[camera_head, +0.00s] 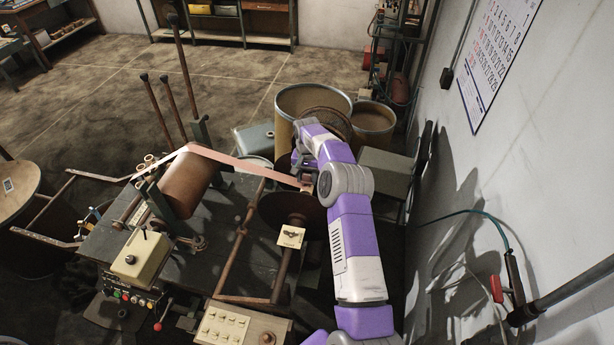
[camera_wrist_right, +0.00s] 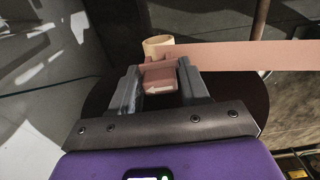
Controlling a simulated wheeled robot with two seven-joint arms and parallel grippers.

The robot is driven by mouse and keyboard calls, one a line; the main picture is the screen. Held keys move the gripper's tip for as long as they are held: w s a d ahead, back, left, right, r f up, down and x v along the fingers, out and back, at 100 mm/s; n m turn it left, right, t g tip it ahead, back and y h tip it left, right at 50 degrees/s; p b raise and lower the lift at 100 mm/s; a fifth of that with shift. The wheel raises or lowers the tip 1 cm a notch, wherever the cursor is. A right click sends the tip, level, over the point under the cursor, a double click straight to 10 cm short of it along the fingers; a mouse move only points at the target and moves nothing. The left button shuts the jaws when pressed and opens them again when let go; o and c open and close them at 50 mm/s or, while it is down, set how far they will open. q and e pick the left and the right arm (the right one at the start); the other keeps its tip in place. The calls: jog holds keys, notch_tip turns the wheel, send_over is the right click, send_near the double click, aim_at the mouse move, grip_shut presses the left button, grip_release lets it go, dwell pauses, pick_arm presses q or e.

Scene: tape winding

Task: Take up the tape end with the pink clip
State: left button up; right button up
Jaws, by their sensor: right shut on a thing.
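The pink tape (camera_head: 245,165) runs from the top of a brown roller (camera_head: 188,183) across to my right gripper (camera_head: 304,180), and its strip leads off to the right in the right wrist view (camera_wrist_right: 250,57). The pink clip (camera_wrist_right: 160,77) is at the tape's end, between the two grey fingers of my right gripper (camera_wrist_right: 159,86), which is shut on it. A short cream tube-like piece (camera_wrist_right: 157,45) shows just beyond the clip. A dark round disc (camera_head: 292,214) lies below the gripper. My left gripper is not in view.
The machine has a dark top (camera_head: 240,250), upright levers (camera_head: 160,103) and a cream control box (camera_head: 140,258). Large drums (camera_head: 308,100) stand behind my right arm. A wall (camera_head: 510,180) with a hanging cable is close on the right. Open floor lies at the back.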

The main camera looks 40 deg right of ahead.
jog(key=shift+f+b, duration=0.5)
jog(key=shift+f, duration=0.2)
dwell(0.9)
jog(key=shift+r, duration=0.15)
notch_tip(320, 180, up, 6)
jog(key=p, duration=0.3)
notch_tip(320, 180, up, 8)
dwell(0.8)
